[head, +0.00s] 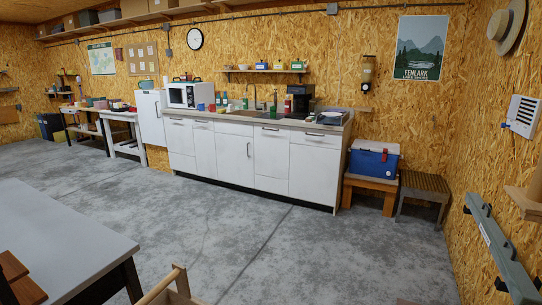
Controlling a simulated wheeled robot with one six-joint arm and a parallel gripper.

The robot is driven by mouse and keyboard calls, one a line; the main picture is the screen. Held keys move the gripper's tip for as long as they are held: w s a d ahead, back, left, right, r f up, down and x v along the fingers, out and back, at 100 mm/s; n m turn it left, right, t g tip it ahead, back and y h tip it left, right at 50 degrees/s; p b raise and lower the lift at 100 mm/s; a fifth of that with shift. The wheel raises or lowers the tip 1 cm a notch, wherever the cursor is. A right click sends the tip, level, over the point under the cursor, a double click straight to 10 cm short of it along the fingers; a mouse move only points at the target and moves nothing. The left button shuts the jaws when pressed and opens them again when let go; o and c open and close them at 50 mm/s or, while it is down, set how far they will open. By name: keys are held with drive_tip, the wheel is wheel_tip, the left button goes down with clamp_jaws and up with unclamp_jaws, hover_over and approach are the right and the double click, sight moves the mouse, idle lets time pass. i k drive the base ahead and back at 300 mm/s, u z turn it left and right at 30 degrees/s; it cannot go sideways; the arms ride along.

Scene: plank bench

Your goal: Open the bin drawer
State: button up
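A white cabinet run (204,152) stands against the far wall under a counter. Its fronts all look closed. One door (235,160) has a vertical dark handle at its right edge. No label shows which front is the bin drawer. My gripper is not in view.
Grey concrete floor (270,250) lies open before the cabinets. A grey table (60,230) is at the near left, with a wooden piece (165,288) beside it at the bottom edge. A blue cooler (374,160) on a wooden stand and a slatted stool (425,184) stand right of the cabinets.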

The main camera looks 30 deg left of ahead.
sight(272, 142)
drive_tip(key=u, duration=2.6)
drive_tip(key=i, duration=0.7)
drive_tip(key=z, duration=1.95)
drive_tip(key=i, duration=4.85)
drive_tip(key=u, duration=0.95)
